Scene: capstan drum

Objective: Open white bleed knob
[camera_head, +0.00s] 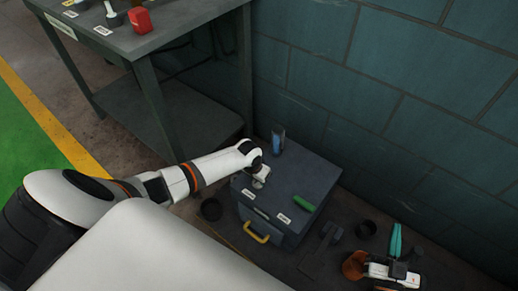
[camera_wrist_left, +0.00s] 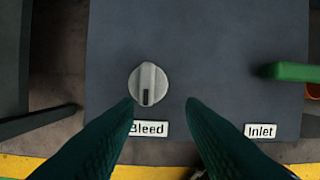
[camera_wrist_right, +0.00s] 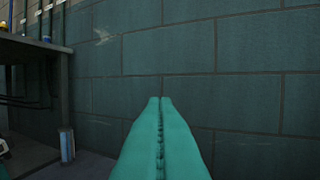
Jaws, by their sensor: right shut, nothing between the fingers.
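The white bleed knob (camera_wrist_left: 148,84) is a round dial with a raised grip bar and a dark mark at its lower end, towards the Bleed label (camera_wrist_left: 147,128). It sits on the dark box top (camera_wrist_left: 215,45). My left gripper (camera_wrist_left: 160,101) is open above the box, its dark green fingers apart and nothing between them; the knob appears just beyond the left fingertip. In the head view the left arm reaches over the knob's corner of the box. My right gripper (camera_wrist_right: 159,99) is shut and empty, facing the wall; its teal fingers (camera_head: 396,240) show right of the box.
A green inlet handle (camera_head: 303,203) lies on the box top near the Inlet label (camera_head: 283,219). A blue cylinder (camera_head: 278,138) stands at the back edge. A yellow handle (camera_head: 256,236) is on the box front. A grey table (camera_head: 165,45) and block wall (camera_head: 400,75) bound the space.

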